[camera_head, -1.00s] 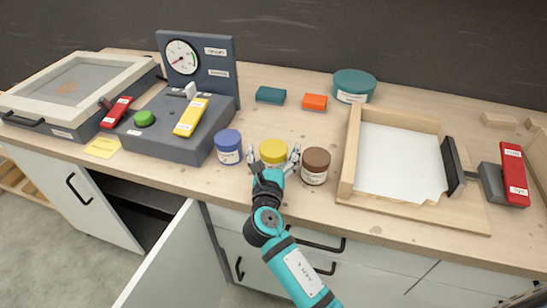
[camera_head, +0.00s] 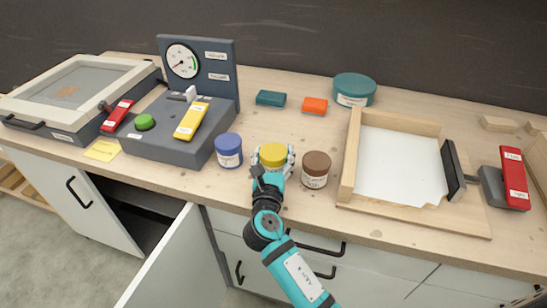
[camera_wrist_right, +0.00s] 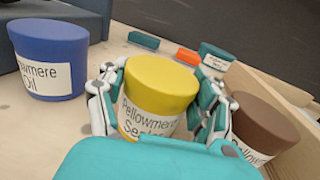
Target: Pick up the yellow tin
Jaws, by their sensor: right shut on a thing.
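The yellow tin (camera_head: 272,154) stands upright near the front of the wooden worktop, between a blue tin and a brown tin. It also shows in the right wrist view (camera_wrist_right: 160,85), with a white label that is partly readable. My right gripper (camera_head: 273,160) is shut on the yellow tin, with one finger against each side. In the right wrist view its teal and white fingers (camera_wrist_right: 160,105) flank the tin. The tin's lower part is hidden behind the gripper. My left gripper is not in view.
The blue tin (camera_head: 228,152) stands close on the left and the brown tin (camera_head: 315,170) close on the right. A grey gauge unit (camera_head: 165,143) is at left, a wooden frame tray (camera_head: 350,160) at right. Teal and orange blocks (camera_head: 314,104) and a teal round tin (camera_head: 354,90) lie behind.

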